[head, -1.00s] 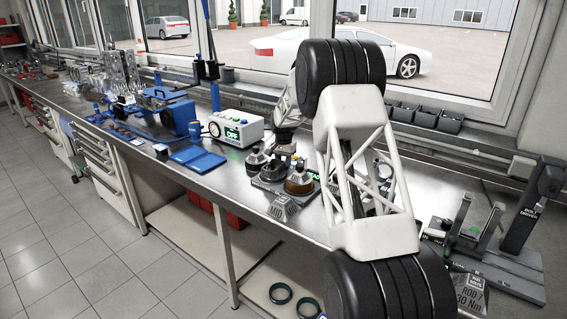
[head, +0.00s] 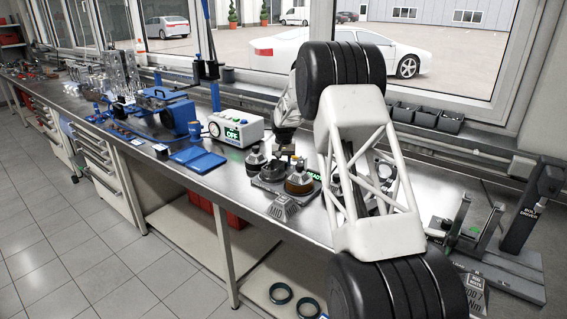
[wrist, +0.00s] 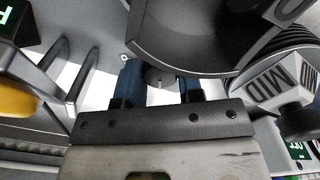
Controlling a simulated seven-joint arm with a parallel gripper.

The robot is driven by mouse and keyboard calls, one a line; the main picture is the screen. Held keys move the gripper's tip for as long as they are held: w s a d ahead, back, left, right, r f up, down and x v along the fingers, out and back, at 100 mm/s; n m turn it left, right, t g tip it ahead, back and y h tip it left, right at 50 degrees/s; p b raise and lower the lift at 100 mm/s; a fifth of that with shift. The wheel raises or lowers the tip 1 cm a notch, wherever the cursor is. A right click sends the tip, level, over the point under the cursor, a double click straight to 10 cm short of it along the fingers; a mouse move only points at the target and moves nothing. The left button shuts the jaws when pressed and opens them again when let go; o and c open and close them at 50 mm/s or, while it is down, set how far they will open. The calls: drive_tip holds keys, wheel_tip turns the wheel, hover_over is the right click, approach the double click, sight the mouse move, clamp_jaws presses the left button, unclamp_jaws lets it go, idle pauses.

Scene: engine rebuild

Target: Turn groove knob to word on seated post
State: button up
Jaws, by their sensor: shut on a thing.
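My gripper shows in the wrist view (wrist: 158,84) with its two blue fingers on either side of a small grey knob (wrist: 160,77), shut on it. A large grey rounded part with a dark rim (wrist: 190,50) hangs over the knob and hides what lies beyond. In the head view my gripper (head: 286,147) is small and dark, above the dark station (head: 268,188) on the bench, which carries several rounded pieces.
A grey block marked MID (wrist: 268,82) stands close at the right in the wrist view. A yellow piece (wrist: 16,100) and grey upright prongs (wrist: 62,75) are at the left. A white box reading OFF (head: 236,128) and a blue tray (head: 198,159) stand left of the station.

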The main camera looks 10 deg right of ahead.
drive_tip(key=o, duration=0.9)
drive_tip(key=shift+r, duration=3.9)
